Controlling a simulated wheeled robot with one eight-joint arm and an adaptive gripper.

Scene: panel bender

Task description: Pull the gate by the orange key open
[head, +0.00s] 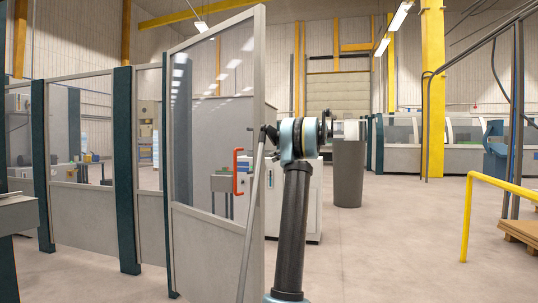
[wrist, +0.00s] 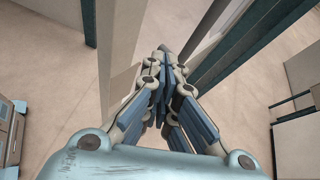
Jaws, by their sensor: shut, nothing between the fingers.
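The gate (head: 205,235) is a tall grey-framed panel with a clear window. It stands at an angle to the fence line, its free edge swung towards me. An orange key or handle (head: 238,172) is upright near that edge, seen at the window. My gripper (head: 264,131) is at the upper part of the free edge, at the end of my arm. In the wrist view my gripper (wrist: 163,62) is shut, its fingers together and empty. Pale panel edges lie close around the fingertips; I cannot tell whether they touch. The orange key does not show in the wrist view.
Fence panels with dark green posts (head: 126,170) run to the left. A grey cylinder (head: 347,172) and a white cabinet (head: 309,200) stand behind my arm. A yellow rail (head: 467,215) is at the right. The floor (head: 390,240) between is clear.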

